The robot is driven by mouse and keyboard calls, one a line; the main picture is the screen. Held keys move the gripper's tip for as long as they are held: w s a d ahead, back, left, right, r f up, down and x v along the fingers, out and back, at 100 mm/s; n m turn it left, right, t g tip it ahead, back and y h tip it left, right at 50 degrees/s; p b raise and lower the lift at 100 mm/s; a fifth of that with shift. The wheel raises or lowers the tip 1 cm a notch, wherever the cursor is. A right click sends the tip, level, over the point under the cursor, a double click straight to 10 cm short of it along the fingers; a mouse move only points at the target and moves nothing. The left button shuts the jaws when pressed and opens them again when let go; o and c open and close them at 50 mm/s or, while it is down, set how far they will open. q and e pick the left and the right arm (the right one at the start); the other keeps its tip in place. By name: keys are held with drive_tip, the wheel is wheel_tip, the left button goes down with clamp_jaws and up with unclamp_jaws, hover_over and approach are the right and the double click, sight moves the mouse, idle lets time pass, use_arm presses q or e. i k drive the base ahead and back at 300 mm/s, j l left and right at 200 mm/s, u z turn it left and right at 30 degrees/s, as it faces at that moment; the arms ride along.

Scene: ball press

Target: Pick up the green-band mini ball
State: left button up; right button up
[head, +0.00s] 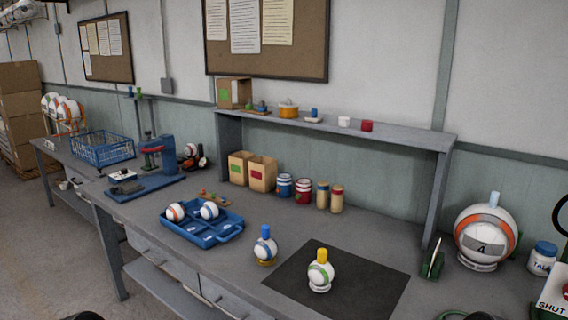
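The green-band mini ball (320,272) is white with a green stripe and has a yellow peg-like top. It stands upright on a small white base on the black mat (370,285), near the front of the bench. Left of it, a blue-band mini ball (265,248) with a blue top sits on a yellowish ring, just off the mat. Neither of my grippers can be made out; only small dark shapes show at the bottom edge.
A blue tray (206,241) holds an orange-band ball (175,212) and a blue-band ball (209,210). A blue press (160,160) stands at left. Cans and jars (303,190) line the back under a shelf (390,140). A large ball (485,236) stands at right.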

sight(321, 275)
drive_tip(key=i+j, duration=0.1)
drive_tip(key=j, duration=0.2)
drive_tip(key=i+j, duration=0.25)
drive_tip(key=j, duration=0.3)
drive_tip(key=z, duration=1.85)
